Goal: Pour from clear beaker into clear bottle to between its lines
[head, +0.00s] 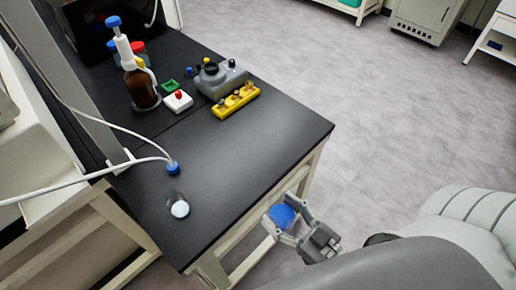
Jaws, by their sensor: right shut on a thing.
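My right gripper (288,212) is at the lower middle of the head view, beyond the front edge of the black bench. Its fingers are closed around a clear vessel with blue contents (283,216), which looks like the clear beaker. Its rim and fill level are too small to read. A small clear thing with a white round part (180,209) stands near the bench's front left corner, apart from the gripper. It may be the clear bottle; no lines can be made out on it. My left gripper is not in view.
The black bench (245,145) is bare in its middle and right. A blue cap with white tubes (172,168) is at the left. An amber dispenser bottle (140,88), a white block with a red knob (178,102), a grey device (220,79) and a yellow rack (236,102) stand farther back.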

